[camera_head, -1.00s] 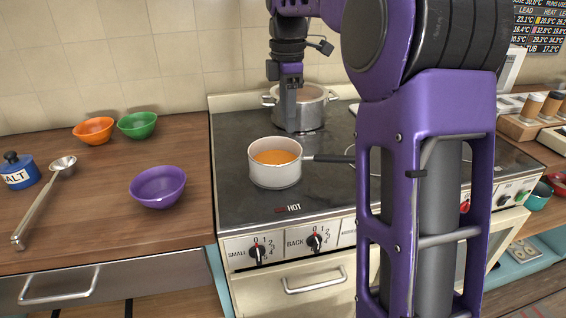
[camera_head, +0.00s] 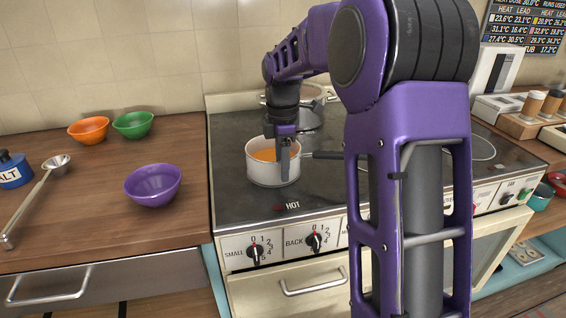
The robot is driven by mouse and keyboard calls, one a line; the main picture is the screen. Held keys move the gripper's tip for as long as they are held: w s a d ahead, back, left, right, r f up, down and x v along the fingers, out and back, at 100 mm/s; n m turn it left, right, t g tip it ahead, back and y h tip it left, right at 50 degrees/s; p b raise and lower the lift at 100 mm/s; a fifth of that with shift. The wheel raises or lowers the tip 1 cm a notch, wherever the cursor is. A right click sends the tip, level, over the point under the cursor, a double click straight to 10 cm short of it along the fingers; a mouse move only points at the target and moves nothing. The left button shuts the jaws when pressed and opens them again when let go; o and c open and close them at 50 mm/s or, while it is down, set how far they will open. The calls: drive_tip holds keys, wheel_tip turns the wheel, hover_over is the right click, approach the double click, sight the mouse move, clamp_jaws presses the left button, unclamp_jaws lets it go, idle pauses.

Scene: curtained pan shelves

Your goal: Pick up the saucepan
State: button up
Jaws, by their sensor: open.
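The white saucepan (camera_head: 262,173) holds orange contents and stands on the black stove top. My gripper (camera_head: 286,178) points down at the right side of the saucepan, near where the handle joins. It is open. I see its fingers edge-on, overlapping the rim and wall of the pan. I cannot tell whether they touch it or whether one is inside the rim.
A larger steel pot (camera_head: 309,118) stands behind, partly hidden by my arm. Orange (camera_head: 89,130), green (camera_head: 133,125) and purple (camera_head: 153,184) bowls and a ladle (camera_head: 36,202) are on the wooden counter at left. A "HOT" mark shows on the stove's front edge.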

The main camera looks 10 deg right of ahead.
drive_tip(key=shift+f, duration=0.1)
drive_tip(key=shift+c, duration=0.3)
clamp_jaws()
idle(1.1)
